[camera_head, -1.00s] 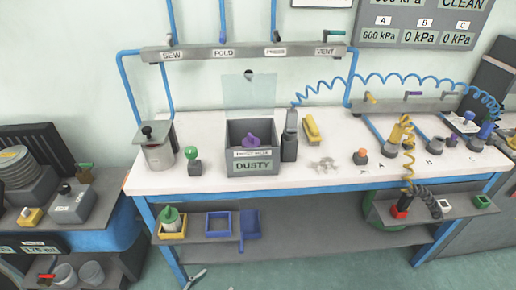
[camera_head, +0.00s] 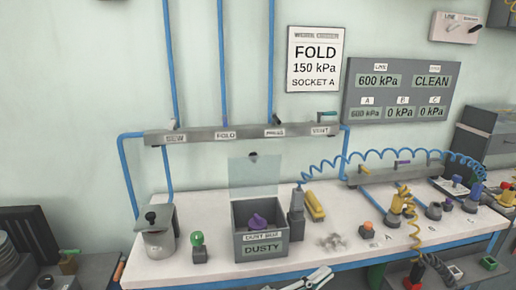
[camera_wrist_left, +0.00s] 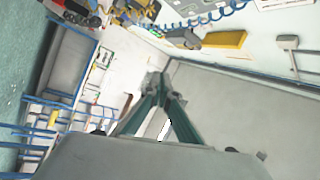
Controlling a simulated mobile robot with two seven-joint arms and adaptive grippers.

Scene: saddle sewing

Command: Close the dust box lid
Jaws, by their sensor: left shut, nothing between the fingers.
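The dust box (camera_head: 261,247) is a grey open-topped box labelled DUSTY, standing on the white table. Its clear lid (camera_head: 255,176) stands upright at the back edge, open. A purple object (camera_head: 257,222) sits inside the box. My left gripper (camera_head: 322,274) is at the table's front edge, to the right of and below the box in the head view, apart from it. In the left wrist view its fingertips (camera_wrist_left: 157,82) meet with nothing between them. My right gripper is not in view.
A grey upright block (camera_head: 297,213) stands just right of the box, with a yellow piece (camera_head: 315,207) beside it. A green-knobbed piece (camera_head: 198,246) and a metal canister (camera_head: 158,240) stand to the left. Grey scraps (camera_head: 332,242) lie to the right.

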